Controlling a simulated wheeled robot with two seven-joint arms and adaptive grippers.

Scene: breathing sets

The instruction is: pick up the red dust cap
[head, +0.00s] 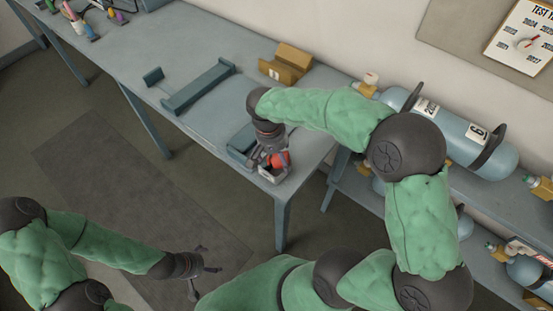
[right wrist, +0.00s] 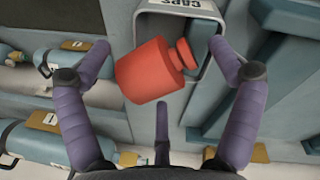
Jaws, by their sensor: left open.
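The red dust cap (head: 281,160) shows at the small grey caps box (head: 284,176) on the near right corner of the bench. In the right wrist view the cap (right wrist: 150,72) lies tilted, overlapping the rim of the box marked CAPS (right wrist: 211,32). My right gripper (head: 270,157) is down around the cap. In the wrist view its purple fingers (right wrist: 165,65) are spread, with a gap at the right and a narrow one at the left; contact is unclear. My left gripper (head: 205,268) is open and empty over the floor, away from the bench.
A blue-grey block (head: 240,143) stands beside the caps box. A long blue-grey cradle (head: 198,87) and a yellow-brown holder (head: 286,64) stand further back on the bench. Cylinders (head: 455,128) lie on a rack at the right. The middle of the bench is mostly clear.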

